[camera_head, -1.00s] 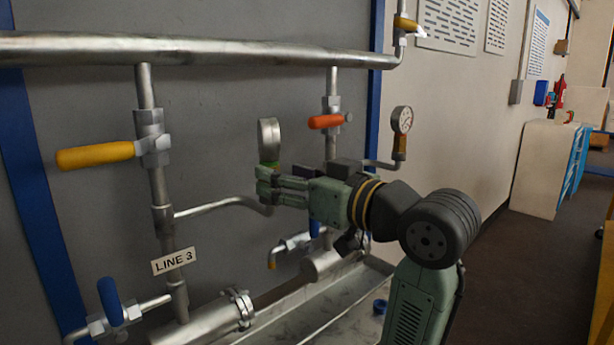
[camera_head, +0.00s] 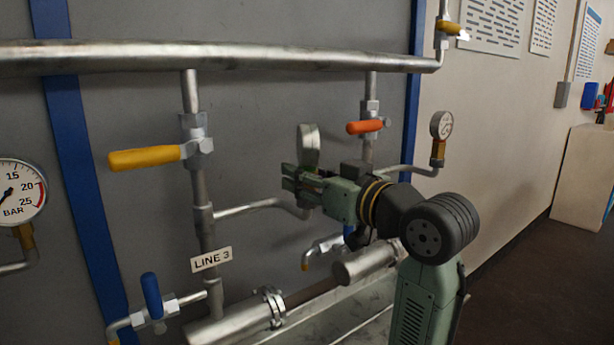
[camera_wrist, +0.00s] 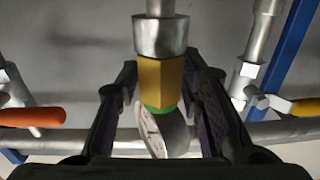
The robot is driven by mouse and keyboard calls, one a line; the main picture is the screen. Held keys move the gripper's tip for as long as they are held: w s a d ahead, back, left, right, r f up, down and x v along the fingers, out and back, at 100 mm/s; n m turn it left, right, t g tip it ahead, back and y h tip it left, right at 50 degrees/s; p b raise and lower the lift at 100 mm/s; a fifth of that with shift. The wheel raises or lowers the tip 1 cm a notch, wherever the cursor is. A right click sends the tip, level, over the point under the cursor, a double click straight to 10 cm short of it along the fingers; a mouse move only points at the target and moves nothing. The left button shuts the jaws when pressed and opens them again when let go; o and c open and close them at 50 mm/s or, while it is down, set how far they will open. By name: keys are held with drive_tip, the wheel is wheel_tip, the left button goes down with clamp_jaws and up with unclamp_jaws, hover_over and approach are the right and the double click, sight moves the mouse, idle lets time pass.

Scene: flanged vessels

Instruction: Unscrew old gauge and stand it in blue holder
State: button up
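The old gauge (camera_head: 309,146) stands upright, nearly edge-on, at the end of the bent Line 3 branch pipe (camera_head: 250,207). In the wrist view, which is upside down, its dial (camera_wrist: 163,133) hangs below a green band and a brass hex fitting (camera_wrist: 160,82). My gripper (camera_head: 297,180) is level with the gauge's base. Its two fingers (camera_wrist: 163,90) stand on either side of the brass fitting, with what look like narrow gaps. Firm contact cannot be made out. The blue holder does not show in either current view.
A yellow-handled valve (camera_head: 150,158) is left of my gripper and an orange-handled valve (camera_head: 365,127) is behind it. Another gauge (camera_head: 441,125) stands to the right, and a large dial (camera_head: 18,190) at the left edge. The header pipe (camera_head: 240,57) runs above.

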clamp_jaws()
drive_tip(key=shift+w+d+n+g+y, duration=0.1)
drive_tip(key=shift+n+g+y, duration=0.9)
drive_tip(key=shift+g+y, duration=0.1)
drive_tip(key=n+g+y, duration=0.1)
drive_tip(key=n+g, duration=0.1)
drive_tip(key=g, duration=0.1)
drive_tip(key=n+g+y, duration=0.2)
drive_tip(key=g, duration=0.1)
drive_tip(key=shift+r+y, duration=0.15)
drive_tip(key=shift+y, duration=0.15)
drive_tip(key=n+g, duration=0.3)
drive_tip(key=g, duration=0.1)
drive_tip(key=n+g, duration=0.3)
drive_tip(key=g, duration=0.2)
drive_tip(key=shift+s+n+g, duration=0.2)
drive_tip(key=shift+n+g, duration=0.1)
drive_tip(key=shift+o, duration=2.3)
unclamp_jaws()
drive_tip(key=v, duration=1.1)
drive_tip(key=shift+d+f, duration=0.3)
drive_tip(key=shift+d, duration=0.1)
